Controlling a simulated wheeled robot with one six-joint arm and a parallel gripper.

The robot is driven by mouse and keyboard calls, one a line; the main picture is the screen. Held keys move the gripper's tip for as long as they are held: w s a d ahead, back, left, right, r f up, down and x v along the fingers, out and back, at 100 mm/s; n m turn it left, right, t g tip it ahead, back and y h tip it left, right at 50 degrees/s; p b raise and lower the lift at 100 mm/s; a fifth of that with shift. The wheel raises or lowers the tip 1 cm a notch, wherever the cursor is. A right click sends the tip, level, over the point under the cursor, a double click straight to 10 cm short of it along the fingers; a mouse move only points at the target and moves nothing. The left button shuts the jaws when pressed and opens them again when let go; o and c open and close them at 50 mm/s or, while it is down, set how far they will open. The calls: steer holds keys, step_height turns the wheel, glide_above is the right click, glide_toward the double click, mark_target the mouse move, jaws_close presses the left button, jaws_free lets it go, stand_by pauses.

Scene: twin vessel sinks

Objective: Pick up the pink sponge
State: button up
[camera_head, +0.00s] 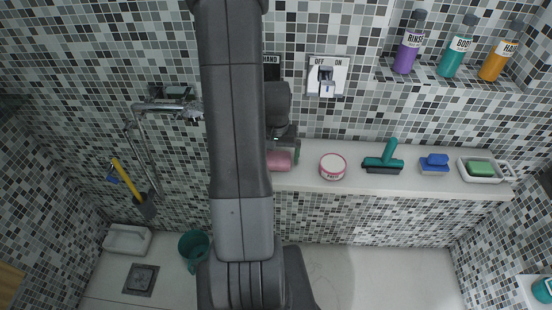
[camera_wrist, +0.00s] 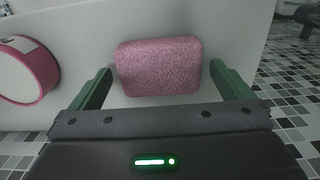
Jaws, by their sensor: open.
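The pink sponge (camera_head: 279,160) lies on the white ledge, partly hidden behind my arm in the head view. In the wrist view the sponge (camera_wrist: 159,68) is a rounded pink block lying flat on the white surface. My gripper (camera_wrist: 163,82) is open, with one green finger to the left of the sponge and one to the right. Gaps show between the sponge and both fingers. In the head view my gripper (camera_head: 284,150) is at the sponge, and much of it is hidden by my arm.
On the white ledge (camera_head: 310,180), right of the sponge, stand a pink-and-white tin (camera_head: 332,166), a green squeegee (camera_head: 385,157), a blue brush (camera_head: 434,163) and a dish with a green soap (camera_head: 481,169). Bottles, including a purple one (camera_head: 409,44), stand on the shelf above. A tap (camera_head: 168,107) is at left.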

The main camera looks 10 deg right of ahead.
steer(key=shift+f, duration=0.8)
steer(key=c, duration=0.9)
steer(key=shift+r, duration=0.1)
